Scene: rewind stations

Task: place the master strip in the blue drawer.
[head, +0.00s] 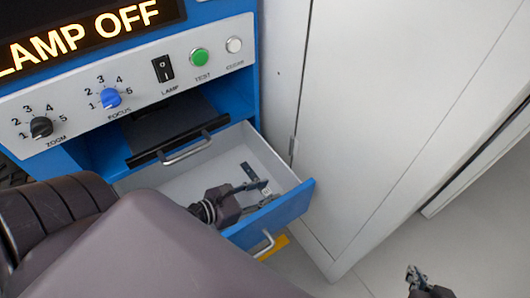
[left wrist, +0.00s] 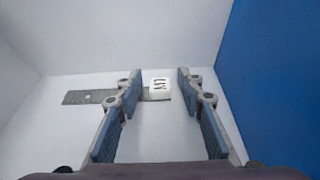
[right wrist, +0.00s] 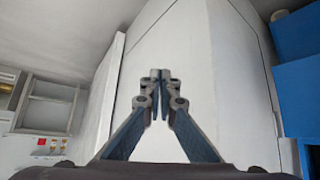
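The blue drawer (head: 285,208) is pulled open, with a blue front and a pale interior. My left gripper (head: 258,187) reaches down into the drawer and is open. In the left wrist view its fingers (left wrist: 160,78) are apart, with the label between them and the left finger covering part of the strip. My right gripper (right wrist: 160,74) is shut and empty, away from the drawer at the lower right (head: 415,272).
Above the drawer is a panel with knobs, a lamp switch (head: 163,69) and a green button (head: 199,57), under a "LAMP OFF" display (head: 80,36). A grey cabinet (head: 375,110) stands close on the right.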

